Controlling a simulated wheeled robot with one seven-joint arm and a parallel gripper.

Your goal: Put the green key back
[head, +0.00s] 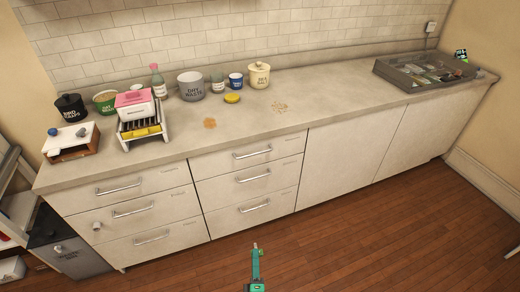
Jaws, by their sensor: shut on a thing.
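My gripper (255,247) is at the bottom centre, over the wooden floor in the picture and in front of the drawers. It is teal and seen small from above and behind. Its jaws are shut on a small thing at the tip. That thing is too small to make out its shape or colour, so I cannot tell if it is the green key. I make out no green key elsewhere on the counter (340,108), and no clear place for one.
Jars and pots, a white rack (141,127) and a wooden box (72,146) crowd the counter's left half. A grey tray (392,76) of mixed items is at right. Between them the top is mostly clear. Drawers (252,178) below are shut. The floor (340,240) is open.

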